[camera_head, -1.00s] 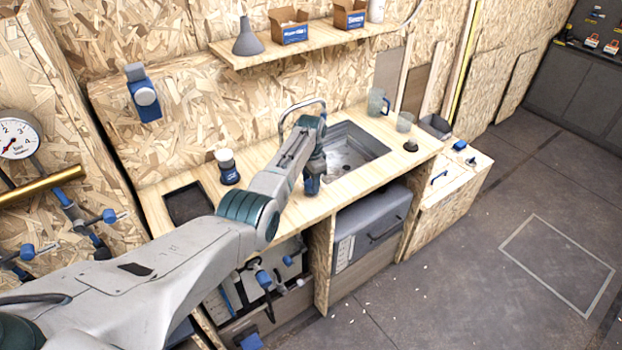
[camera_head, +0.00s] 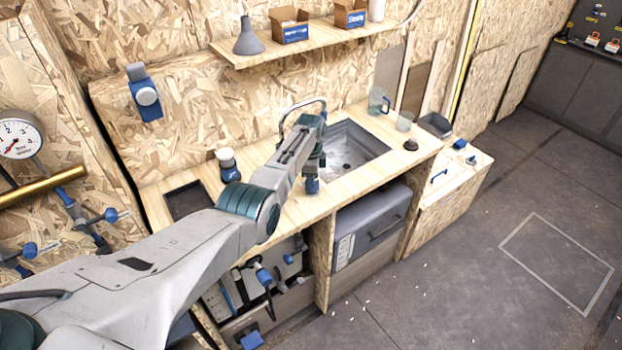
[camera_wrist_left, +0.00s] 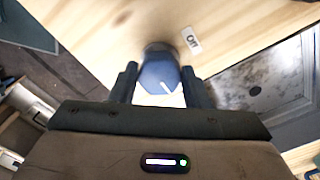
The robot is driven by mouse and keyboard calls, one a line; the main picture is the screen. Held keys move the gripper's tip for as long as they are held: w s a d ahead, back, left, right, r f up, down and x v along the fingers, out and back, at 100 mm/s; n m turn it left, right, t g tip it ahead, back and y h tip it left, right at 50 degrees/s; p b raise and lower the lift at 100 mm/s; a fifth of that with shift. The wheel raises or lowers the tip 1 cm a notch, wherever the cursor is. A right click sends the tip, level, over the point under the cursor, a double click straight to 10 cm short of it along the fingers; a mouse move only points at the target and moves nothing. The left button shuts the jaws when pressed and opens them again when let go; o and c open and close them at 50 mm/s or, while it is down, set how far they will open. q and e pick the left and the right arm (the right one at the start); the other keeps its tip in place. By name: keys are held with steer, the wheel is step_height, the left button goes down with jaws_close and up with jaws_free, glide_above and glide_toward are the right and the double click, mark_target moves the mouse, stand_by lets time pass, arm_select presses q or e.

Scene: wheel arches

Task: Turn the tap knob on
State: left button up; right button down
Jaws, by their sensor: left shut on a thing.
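The tap knob (camera_wrist_left: 160,76) is a blue round knob with a white pointer line, on the wooden counter in the left wrist view. A white "Off" label (camera_wrist_left: 191,40) lies beside it on the counter. My left gripper (camera_wrist_left: 160,86) has one finger on each side of the knob and is shut on it. In the head view the left gripper (camera_head: 311,184) is at the counter's front left of the sink, with the blue knob partly visible at its tips. The tap spout (camera_head: 302,106) arches behind my wrist. My right gripper is not in view.
The sink (camera_head: 350,150) is set into the counter (camera_head: 275,215). A clear mug (camera_head: 378,101), a glass (camera_head: 404,121) and a dark plug (camera_head: 410,144) stand to its right. A white-and-blue jar (camera_head: 228,165) stands left. A shelf (camera_head: 300,45) hangs above.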

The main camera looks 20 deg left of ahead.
arm_select(q)
steer(key=shift+w+r, duration=0.15)
steer(key=shift+r, duration=0.05)
steer(key=o, duration=0.9)
steer(key=shift+o, duration=0.3)
steer(key=shift+f, duration=0.1)
step_height(320, 180, up, 11)
steer(key=b, duration=0.2)
steer(key=shift+f, duration=0.15)
